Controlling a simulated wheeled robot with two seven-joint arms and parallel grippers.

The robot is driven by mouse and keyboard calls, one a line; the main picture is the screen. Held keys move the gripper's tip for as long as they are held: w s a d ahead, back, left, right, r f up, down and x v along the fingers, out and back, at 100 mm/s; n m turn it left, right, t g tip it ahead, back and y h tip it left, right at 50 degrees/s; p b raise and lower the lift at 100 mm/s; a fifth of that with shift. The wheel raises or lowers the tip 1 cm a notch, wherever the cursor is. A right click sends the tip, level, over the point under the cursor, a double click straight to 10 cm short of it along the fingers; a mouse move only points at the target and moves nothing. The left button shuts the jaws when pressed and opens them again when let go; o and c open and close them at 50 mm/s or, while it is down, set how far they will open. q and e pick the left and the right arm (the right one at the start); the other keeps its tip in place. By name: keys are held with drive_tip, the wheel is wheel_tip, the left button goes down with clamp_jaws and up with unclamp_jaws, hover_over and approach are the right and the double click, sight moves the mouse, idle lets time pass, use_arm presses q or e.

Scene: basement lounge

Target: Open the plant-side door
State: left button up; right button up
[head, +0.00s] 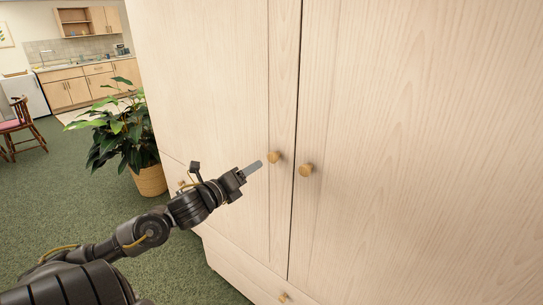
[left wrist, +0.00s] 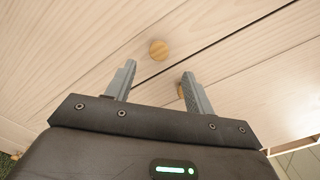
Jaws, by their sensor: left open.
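A tall pale wood cabinet fills the head view. Its left door (head: 215,75), on the side of the potted plant, is closed, and a round wooden knob (head: 274,157) sits near its right edge. The right door (head: 420,130) is also closed, with its own knob (head: 306,170) just across the dark gap. My left gripper (head: 254,168) is just left of the left door's knob. In the left wrist view my left gripper (left wrist: 159,84) has its fingers apart with nothing between them. One knob (left wrist: 159,50) shows beyond the fingertips; another (left wrist: 181,91) is partly hidden behind the right finger. My right gripper is not in view.
A leafy plant in a wicker pot (head: 149,180) stands on the green carpet left of the cabinet. A drawer with a knob (head: 283,297) lies below the doors. A wooden chair (head: 22,128) and kitchen cabinets (head: 75,87) are far back. Open carpet lies at left.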

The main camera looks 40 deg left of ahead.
sight(270, 158)
use_arm(q)
drive_tip(key=w+p, duration=0.3)
drive_tip(key=w, duration=0.6)
drive_tip(key=shift+w+a+r+p, duration=0.1)
drive_tip(key=shift+w+a+p, duration=0.1)
drive_tip(key=shift+p, duration=0.15)
drive_tip(key=shift+w+d+f, duration=0.1)
drive_tip(key=shift+w+f, duration=0.1)
drive_tip(key=shift+w, duration=0.5)
drive_tip(key=shift+c, duration=0.2)
clamp_jaws()
